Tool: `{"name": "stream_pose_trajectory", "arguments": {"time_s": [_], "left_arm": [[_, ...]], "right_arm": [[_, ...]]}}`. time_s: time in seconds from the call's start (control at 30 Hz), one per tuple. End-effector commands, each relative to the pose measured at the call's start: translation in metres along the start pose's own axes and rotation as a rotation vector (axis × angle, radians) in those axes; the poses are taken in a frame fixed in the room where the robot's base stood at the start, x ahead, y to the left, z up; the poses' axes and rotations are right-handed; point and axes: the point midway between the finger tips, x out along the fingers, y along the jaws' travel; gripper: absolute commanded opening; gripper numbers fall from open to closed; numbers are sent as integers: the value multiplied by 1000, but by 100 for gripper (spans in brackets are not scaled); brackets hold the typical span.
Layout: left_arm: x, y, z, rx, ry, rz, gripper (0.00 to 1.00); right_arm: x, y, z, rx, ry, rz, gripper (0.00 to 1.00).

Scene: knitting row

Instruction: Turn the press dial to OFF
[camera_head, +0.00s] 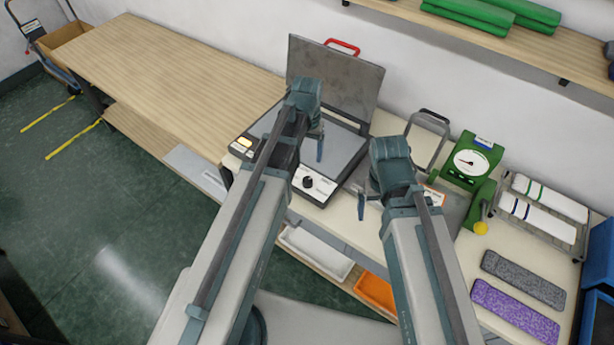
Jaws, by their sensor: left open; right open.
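The press stands on the workbench in the head view, its grey lid (337,75) raised with a red handle (343,46) on top. Its grey bed (345,145) is bare where I see it. A black press dial (308,182) sits on the front panel beside a small label; its setting is too small to read. My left gripper (319,150) is open above the bed, behind the dial and apart from it. My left arm hides part of the press. My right gripper (364,204) is open and empty, to the right of the dial, near the press's right side.
A green dial gauge (470,162) stands at the right, near a wire rack with white rolls (540,205). Grey (523,279) and purple (514,311) pads lie at front right. White (316,253) and orange (376,291) trays sit below. The left wooden table (170,75) is clear.

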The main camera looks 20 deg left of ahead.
Motion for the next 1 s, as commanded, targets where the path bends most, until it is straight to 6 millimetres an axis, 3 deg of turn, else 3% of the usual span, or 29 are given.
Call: {"name": "stream_pose_trajectory", "arguments": {"time_s": [0.8, 1.0], "left_arm": [[112, 0, 0, 0, 0, 0, 75], [131, 0, 0, 0, 0, 0, 75]], "right_arm": [[111, -10, -7, -1, 0, 1, 100], [130, -12, -8, -1, 0, 1, 100]]}}
